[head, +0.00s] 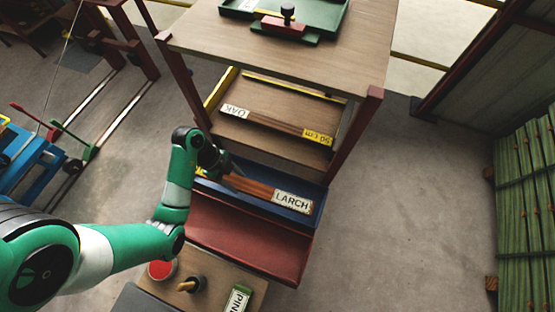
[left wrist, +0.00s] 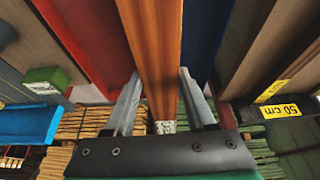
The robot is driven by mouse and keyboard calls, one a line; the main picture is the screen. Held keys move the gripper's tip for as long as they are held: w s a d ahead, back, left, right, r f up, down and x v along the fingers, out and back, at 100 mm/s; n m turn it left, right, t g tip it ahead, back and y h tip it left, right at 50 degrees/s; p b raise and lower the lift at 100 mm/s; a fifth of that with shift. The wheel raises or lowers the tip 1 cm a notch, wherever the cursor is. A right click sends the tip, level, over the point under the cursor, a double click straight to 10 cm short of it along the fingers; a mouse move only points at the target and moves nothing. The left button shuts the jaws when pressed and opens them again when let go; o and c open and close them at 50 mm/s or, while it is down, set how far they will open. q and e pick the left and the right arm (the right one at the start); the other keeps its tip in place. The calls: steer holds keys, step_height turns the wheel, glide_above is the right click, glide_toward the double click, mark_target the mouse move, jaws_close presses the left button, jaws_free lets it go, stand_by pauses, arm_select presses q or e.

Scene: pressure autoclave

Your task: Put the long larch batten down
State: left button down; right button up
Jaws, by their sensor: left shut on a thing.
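The larch batten (head: 254,187) is a long orange-brown strip, and it runs up the middle of the left wrist view (left wrist: 160,50). My left gripper (head: 226,180) is shut on it, with one finger on each side in the left wrist view (left wrist: 160,88). I cannot tell whether the batten touches the tray floor. My right gripper is not in view.
Above the blue tray is a shelf with OAK (head: 235,111) and yellow 50 cm (head: 318,137) labels. Below it is an empty red tray (head: 245,235). A low table holds a red-topped tin (head: 162,269) and a PINE label (head: 238,298). Open floor lies to the right.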

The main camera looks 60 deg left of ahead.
arm_select(q)
steer(key=s+d+f+b, duration=0.2)
steer(key=s+d+f, duration=0.1)
steer(key=f, duration=0.2)
steer(key=b, duration=0.8)
glide_above(253, 178)
steer(key=s, duration=0.2)
steer(key=f, duration=0.9)
steer(key=shift+w+a, duration=0.1)
steer(key=shift+w, duration=0.15)
steer(key=shift+w+a+f, duration=0.15)
steer(key=shift+w+a, duration=0.05)
steer(key=shift+a, duration=0.05)
steer(key=f+b, duration=0.1)
steer(key=f, duration=0.1)
steer(key=f+b, duration=0.1)
steer(key=b, duration=0.1)
steer(key=shift+w+a+f, duration=0.2)
steer(key=shift+f, duration=0.15)
steer(key=shift+s+f, duration=0.1)
steer(key=shift+d, duration=0.1)
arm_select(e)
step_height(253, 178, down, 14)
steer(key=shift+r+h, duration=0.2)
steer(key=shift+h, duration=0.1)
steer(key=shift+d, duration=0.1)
